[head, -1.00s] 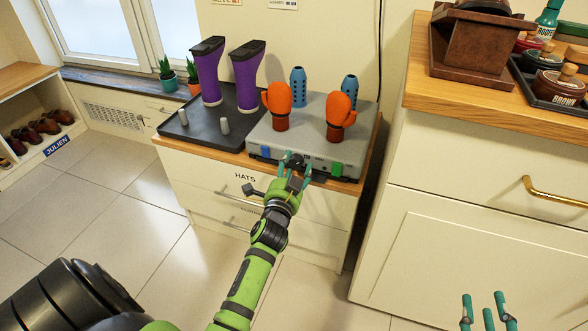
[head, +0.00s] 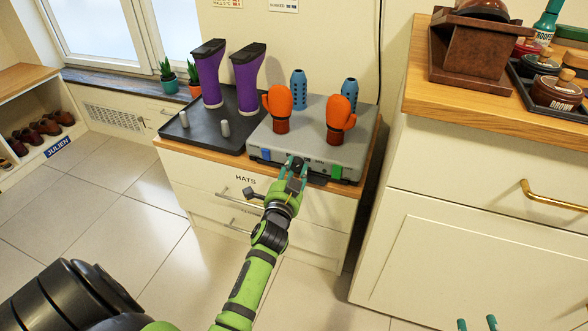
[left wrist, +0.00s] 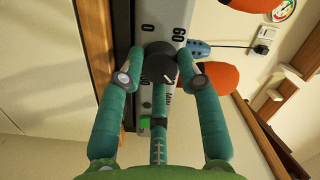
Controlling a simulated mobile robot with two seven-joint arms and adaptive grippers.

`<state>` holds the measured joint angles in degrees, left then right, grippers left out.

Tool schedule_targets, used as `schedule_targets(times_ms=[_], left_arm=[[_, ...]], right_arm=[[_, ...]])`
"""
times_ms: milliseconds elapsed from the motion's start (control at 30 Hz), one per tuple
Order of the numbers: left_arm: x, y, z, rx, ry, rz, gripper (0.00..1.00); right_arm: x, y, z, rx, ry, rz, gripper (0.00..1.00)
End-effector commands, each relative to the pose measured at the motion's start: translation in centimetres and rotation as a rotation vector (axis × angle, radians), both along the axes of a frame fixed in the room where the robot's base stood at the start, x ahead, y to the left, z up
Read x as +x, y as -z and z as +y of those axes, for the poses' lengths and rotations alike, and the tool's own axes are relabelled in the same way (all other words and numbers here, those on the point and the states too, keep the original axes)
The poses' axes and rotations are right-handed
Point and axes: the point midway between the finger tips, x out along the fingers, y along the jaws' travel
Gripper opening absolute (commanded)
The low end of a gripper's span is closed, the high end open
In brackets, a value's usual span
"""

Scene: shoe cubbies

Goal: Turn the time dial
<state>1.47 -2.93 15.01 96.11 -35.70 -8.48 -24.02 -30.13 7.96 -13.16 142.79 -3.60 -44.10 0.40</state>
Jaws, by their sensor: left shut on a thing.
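The time dial (left wrist: 160,62) is a dark round knob on the front of the grey dryer box (head: 355,155). The left wrist view shows the numbers 0 and 60 and part of a word printed beside it. My left gripper (left wrist: 158,62) is shut on the dial, with teal fingertips at its two sides and a third finger below it. In the head view the left gripper (head: 294,168) is at the box's front, partly hiding the dial. My right gripper (head: 477,324) shows only fingertips, spread apart, at the bottom edge.
Orange gloves (head: 279,105) and blue perforated posts (head: 298,88) stand on the box. Purple boots (head: 247,80) stand on the dark tray (head: 195,137) at left. A taller wooden-topped cabinet (head: 480,145) stands at right. The floor at left is clear.

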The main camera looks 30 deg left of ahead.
Motion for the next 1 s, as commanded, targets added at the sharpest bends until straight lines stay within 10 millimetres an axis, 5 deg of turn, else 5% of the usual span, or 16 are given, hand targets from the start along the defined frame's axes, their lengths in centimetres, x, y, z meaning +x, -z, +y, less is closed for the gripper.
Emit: schedule_targets(times_ms=[233, 267, 300, 733, 1000], left_arm=[[0.1, -0.2, -0.1, 0.000, 0.002, -0.006, 0.03], [0.1, -0.2, -0.1, -0.001, 0.002, -0.006, 0.48], [0.1, -0.2, -0.1, 0.000, 0.002, -0.006, 0.59], [-0.6, 0.0, -0.3, -0.001, 0.001, -0.003, 0.59], [-5.5, 0.0, -2.1, -0.003, 0.001, 0.000, 0.59]], right_arm=[[0.0, 0.0, 0.0, 0.001, 0.000, 0.001, 0.40], [0.0, 0.0, 0.0, 0.001, 0.000, 0.000, 0.40], [0.0, 0.0, 0.0, 0.001, 0.000, 0.000, 0.40], [0.0, 0.0, 0.0, 0.001, -0.001, -0.001, 0.40], [0.0, 0.0, 0.0, 0.001, -0.001, -0.001, 0.40]])
